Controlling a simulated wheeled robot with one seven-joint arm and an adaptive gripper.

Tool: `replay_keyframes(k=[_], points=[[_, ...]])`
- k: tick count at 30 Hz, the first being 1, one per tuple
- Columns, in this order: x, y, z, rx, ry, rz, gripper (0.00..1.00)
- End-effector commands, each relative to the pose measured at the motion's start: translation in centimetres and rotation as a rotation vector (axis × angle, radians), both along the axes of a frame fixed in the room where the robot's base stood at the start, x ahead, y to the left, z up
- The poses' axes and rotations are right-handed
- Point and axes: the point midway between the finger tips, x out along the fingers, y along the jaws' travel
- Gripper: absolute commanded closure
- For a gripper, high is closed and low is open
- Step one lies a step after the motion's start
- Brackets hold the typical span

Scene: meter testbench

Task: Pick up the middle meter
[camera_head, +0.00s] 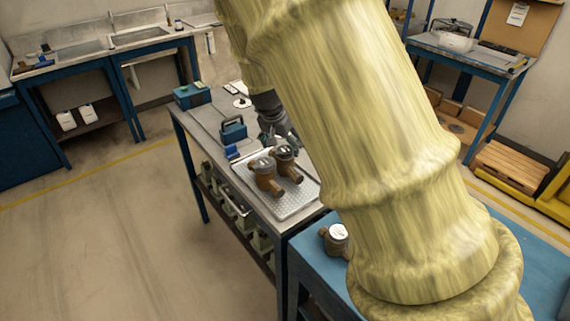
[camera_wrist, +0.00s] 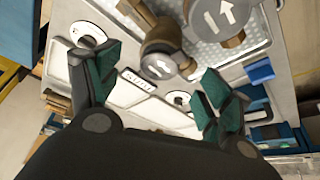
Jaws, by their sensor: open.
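Two bronze meters with grey, arrow-marked caps stand close together on a silver tread-plate tray (camera_head: 298,207): a front-left meter (camera_head: 266,178) and a back-right meter (camera_head: 288,163). A third meter (camera_head: 337,238) with a white cap stands apart on the blue table; which counts as the middle one is unclear. My gripper (camera_head: 280,132) is just behind the back-right meter, partly hidden by my arm. In the wrist view my gripper (camera_wrist: 157,88) is open, with green-lined fingers apart. One meter (camera_wrist: 160,62) shows beyond and between the fingertips; another (camera_wrist: 215,25) is at upper right. No grip shows.
A blue case (camera_head: 233,130) and a small blue block (camera_head: 232,152) lie left of the tray on the grey bench (camera_head: 205,120). Another blue box (camera_head: 192,95) stands at the bench's back end. The blue table (camera_head: 312,260) adjoins in front. My arm hides much of the right side.

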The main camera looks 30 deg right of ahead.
Motion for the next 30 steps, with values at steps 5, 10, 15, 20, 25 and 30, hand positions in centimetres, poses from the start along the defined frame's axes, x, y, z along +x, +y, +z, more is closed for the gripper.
replay_keyframes(k=[5, 10, 15, 20, 25, 30], points=[[0.1, -0.2, -0.6, 0.0, 0.0, 0.0, 0.21], [0.3, -0.6, -1.3, 0.001, 0.002, 0.001, 0.21], [0.8, -1.2, -2.7, 0.001, 0.003, 0.001, 0.21], [1.1, -1.8, -4.2, 0.0, 0.002, 0.001, 0.21], [1.3, -2.0, -5.1, 0.0, 0.001, 0.0, 0.21], [1.3, -2.1, -5.3, 0.0, 0.0, 0.001, 0.21]])
